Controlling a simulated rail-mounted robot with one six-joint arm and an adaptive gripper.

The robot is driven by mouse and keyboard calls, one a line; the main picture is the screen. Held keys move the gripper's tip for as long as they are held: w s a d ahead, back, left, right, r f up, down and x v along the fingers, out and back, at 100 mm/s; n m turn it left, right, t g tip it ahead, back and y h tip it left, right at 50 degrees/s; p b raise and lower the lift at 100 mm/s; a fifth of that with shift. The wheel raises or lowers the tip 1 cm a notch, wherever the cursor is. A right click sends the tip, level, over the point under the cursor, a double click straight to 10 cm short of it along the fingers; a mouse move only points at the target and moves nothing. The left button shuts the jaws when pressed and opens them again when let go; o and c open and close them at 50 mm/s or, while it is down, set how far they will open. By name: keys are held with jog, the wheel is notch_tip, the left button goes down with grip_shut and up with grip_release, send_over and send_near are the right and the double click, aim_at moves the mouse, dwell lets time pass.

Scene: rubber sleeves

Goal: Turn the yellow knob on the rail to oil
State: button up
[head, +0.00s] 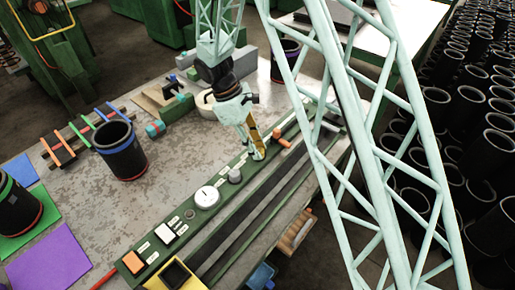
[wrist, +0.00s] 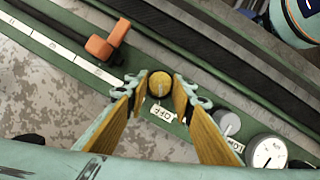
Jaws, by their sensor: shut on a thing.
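The yellow knob (wrist: 160,82) sits on the green rail (wrist: 62,50), between my two fingertips in the wrist view. My gripper (wrist: 160,88) is shut on it, with a yellow-padded finger on each side. A white label (wrist: 161,115) just below the knob appears to read "OFF". A pale line on the knob's face points roughly down toward that label. In the head view my gripper (head: 259,153) reaches down to the rail (head: 222,188), and it hides the knob there.
An orange lever (wrist: 105,42) stands left of the knob in the wrist view. A grey knob (wrist: 227,122) and a white gauge (wrist: 266,154) are to its right. Black sleeves (head: 120,149) stand on the bench. Dark grooves (head: 262,208) run beside the rail.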

jog(key=shift+m, duration=0.4)
jog(key=m+g+p, duration=0.1)
jog(key=m, duration=0.1)
jog(key=m+g+y+p, duration=0.1)
jog(key=m+p, duration=0.1)
jog(key=m, duration=0.1)
jog(key=shift+w+d+r, duration=0.1)
jog(key=shift+w, duration=0.05)
jog(key=m+y, duration=0.1)
jog(key=m, duration=0.2)
jog(key=m+g+y+p, duration=0.1)
jog(key=m, duration=0.2)
jog(key=shift+d, duration=0.1)
jog(key=shift+y+p, duration=0.3)
jog(key=o, duration=0.8)
jog(key=shift+o, duration=0.2)
jog(key=shift+w, duration=0.15)
jog(key=v, duration=1.1)
jog(key=shift+r, duration=0.35)
